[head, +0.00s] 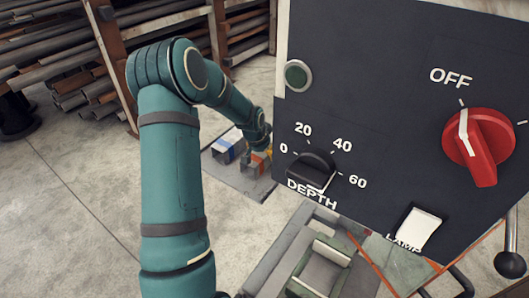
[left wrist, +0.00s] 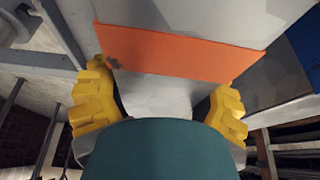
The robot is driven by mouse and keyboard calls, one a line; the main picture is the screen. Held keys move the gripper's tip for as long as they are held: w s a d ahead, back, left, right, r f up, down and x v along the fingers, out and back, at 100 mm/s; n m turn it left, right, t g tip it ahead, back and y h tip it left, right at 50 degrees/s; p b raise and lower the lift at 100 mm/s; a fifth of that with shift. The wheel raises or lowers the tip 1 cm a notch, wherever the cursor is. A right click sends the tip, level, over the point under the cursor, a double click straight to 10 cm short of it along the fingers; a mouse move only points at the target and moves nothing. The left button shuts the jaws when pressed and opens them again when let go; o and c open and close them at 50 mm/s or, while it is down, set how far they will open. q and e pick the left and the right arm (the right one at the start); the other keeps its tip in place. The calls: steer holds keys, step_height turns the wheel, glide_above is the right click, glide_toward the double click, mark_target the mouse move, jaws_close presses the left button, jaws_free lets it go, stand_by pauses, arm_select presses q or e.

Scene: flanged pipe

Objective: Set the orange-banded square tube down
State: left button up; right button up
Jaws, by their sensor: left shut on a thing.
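The orange-banded square tube (left wrist: 180,52) is grey metal with a wide orange band and fills the middle of the left wrist view. My left gripper (left wrist: 162,98) has yellow fingers, one on each side of the tube, and is shut on it. In the head view the orange-banded tube (head: 254,166) shows small and partly hidden by my left gripper (head: 264,153), low over or on a grey pad (head: 238,182). I cannot tell whether the tube touches the pad. My right gripper is not in view.
A blue-banded square tube (head: 226,148) stands just left of the orange one on the pad. A dark control panel (head: 390,120) with a red switch (head: 479,140) blocks much of the right side. Racks of pipes (head: 55,60) stand behind.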

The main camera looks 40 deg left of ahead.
arm_select(q)
steer(key=o, duration=1.4)
steer(key=shift+c, duration=0.2)
steer(key=shift+s+r, duration=0.1)
steer(key=shift+r, duration=0.4)
steer(key=v, duration=1.1)
steer(key=shift+s+d+r+p, duration=0.1)
steer(key=shift+d+p, duration=0.05)
steer(key=shift+p, duration=0.15)
